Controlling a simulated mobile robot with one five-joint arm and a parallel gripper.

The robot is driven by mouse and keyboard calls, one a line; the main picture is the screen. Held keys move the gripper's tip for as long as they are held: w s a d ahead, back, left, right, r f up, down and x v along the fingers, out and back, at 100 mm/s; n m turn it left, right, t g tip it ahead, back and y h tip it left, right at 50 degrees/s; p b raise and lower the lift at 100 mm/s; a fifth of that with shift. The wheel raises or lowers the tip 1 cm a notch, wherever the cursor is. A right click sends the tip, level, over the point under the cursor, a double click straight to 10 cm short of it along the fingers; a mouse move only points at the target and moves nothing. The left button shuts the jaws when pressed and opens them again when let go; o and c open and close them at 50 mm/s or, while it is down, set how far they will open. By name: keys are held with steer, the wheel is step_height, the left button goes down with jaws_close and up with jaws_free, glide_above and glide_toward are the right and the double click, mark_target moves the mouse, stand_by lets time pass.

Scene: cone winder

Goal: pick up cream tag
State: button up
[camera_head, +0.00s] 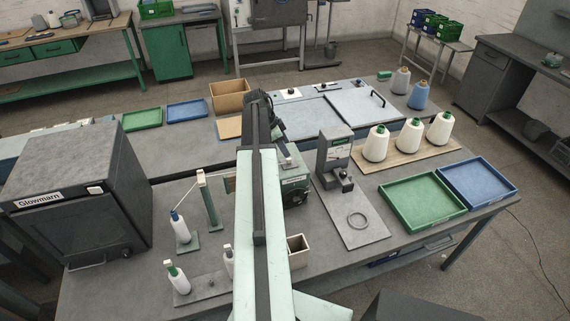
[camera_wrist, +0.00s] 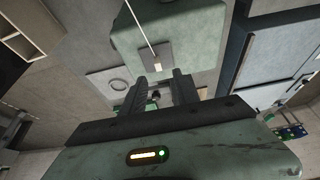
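A small cream tag (camera_wrist: 157,67) shows in the wrist view at the end of a thin pale line, in front of a grey-green machine body. My gripper (camera_wrist: 157,77) is open, with its two dark fingers apart. The tag appears just beyond the fingertips, between them in the picture, and I see no contact. The distance between tag and fingers is hard to tell. In the head view my arm covers the middle of the bench, and I cannot make out the fingers or the tag there for sure.
A winder (camera_head: 295,190) and a tester (camera_head: 334,152) stand beside my arm. Thread cones (camera_head: 182,229) and a guide post (camera_head: 210,205) stand to its left. A small open box (camera_head: 298,254) is close on its right. Green (camera_head: 422,202) and blue (camera_head: 478,186) trays lie farther right.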

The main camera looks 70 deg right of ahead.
mark_target(288, 159)
steer(key=b+x, duration=0.1)
steer(key=x, duration=0.1)
steer(key=b+x, duration=0.4)
steer(key=shift+w+a+f, duration=0.15)
steer(key=shift+w+a, duration=0.05)
steer(key=shift+a, duration=0.05)
steer(key=shift+r, duration=0.2)
jaws_close()
